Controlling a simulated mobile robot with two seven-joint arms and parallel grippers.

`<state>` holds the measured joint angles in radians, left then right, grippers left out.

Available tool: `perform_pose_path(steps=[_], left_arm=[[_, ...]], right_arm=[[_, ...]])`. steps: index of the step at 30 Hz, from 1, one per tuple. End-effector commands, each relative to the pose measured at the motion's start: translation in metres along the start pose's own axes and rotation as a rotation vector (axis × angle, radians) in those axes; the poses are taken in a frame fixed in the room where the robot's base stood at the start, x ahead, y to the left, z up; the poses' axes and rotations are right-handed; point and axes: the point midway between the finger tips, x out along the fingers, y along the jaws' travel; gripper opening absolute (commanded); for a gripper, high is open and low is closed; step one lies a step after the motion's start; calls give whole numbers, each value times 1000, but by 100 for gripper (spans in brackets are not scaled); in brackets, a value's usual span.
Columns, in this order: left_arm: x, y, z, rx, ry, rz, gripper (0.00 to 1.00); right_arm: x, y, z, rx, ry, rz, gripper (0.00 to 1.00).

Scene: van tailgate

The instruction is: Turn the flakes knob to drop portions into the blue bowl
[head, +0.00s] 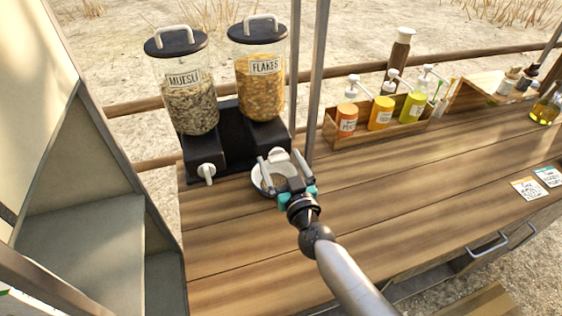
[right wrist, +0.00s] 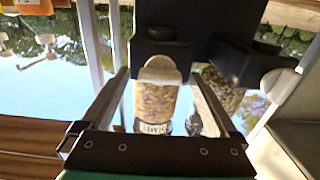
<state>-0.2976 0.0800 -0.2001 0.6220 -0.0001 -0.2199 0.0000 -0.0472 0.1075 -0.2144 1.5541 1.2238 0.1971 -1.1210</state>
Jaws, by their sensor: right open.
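The flakes dispenser (head: 261,85) is a clear labelled jar with a dark lid on a black base (head: 230,150). Its pale knob (head: 277,155) faces the front; it also shows in the right wrist view (right wrist: 160,68). My right gripper (head: 280,157) is open, its fingers on either side of the knob with visible gaps in the right wrist view. A pale, whitish bowl (head: 257,183) stands below the gripper, which partly hides it; I see no clearly blue bowl. My left gripper is out of view.
The muesli dispenser (head: 190,100) stands left, with its own white knob (head: 207,172). A metal post (head: 314,80) rises right of the flakes jar. A wooden box (head: 350,136) holds pump bottles.

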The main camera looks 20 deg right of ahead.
Motion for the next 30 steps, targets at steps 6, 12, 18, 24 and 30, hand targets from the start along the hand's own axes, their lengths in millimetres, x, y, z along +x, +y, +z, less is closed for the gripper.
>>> perform_pose_path(steps=[6,12,18,24,30], left_arm=[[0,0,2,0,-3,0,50],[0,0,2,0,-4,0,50],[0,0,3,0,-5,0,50],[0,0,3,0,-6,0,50],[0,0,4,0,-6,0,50]], right_arm=[[0,0,0,0,0,0,72],[0,0,0,0,0,0,50],[0,0,0,0,0,0,28],[0,0,0,0,0,0,9],[0,0,0,19,0,0,9]])
